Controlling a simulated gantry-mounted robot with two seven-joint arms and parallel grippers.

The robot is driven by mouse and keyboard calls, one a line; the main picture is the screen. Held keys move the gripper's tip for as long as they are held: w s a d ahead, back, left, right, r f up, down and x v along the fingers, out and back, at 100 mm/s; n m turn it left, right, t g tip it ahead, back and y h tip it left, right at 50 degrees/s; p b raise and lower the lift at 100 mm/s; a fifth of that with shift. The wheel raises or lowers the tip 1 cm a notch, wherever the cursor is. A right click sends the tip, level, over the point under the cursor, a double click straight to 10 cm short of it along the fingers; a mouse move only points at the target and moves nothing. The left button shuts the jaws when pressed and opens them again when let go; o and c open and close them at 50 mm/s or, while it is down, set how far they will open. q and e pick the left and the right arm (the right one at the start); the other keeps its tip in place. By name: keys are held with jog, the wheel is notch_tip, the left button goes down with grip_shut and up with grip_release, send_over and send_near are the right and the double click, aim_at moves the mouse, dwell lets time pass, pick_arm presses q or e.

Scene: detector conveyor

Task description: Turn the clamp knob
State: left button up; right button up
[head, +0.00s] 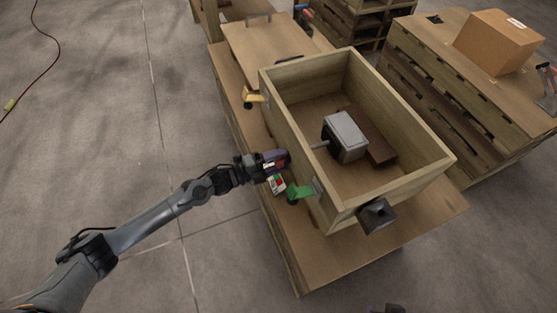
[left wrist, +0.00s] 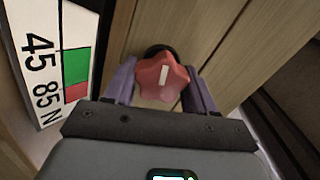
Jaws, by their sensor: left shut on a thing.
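The clamp knob (left wrist: 160,78) is red and star-shaped with a white mark on its face, in the left wrist view. It sits on the outer side of a wooden crate (head: 283,140). My left gripper (left wrist: 162,85) is shut on the knob, one finger on each side. In the head view my left gripper (head: 274,160) reaches the crate's left wall and hides the knob. A white scale plate (left wrist: 55,60) with "45", "85 N" and green and red fields stands left of the knob.
A grey box-shaped device (head: 345,136) is inside the crate. A green clamp handle (head: 299,193), a yellow one (head: 253,97) and a dark bracket (head: 377,215) are on the crate's outside. A cardboard box (head: 497,42) stands on the pallets at right. The floor at left is mostly clear.

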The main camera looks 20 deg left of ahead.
dwell(0.4)
pick_arm(q)
jog(key=o, duration=0.9)
jog(key=shift+o, duration=0.2)
jog(key=shift+a, duration=0.1)
jog(key=shift+s+a, duration=0.2)
jog(key=p+v, duration=0.3)
jog(key=v, duration=0.7)
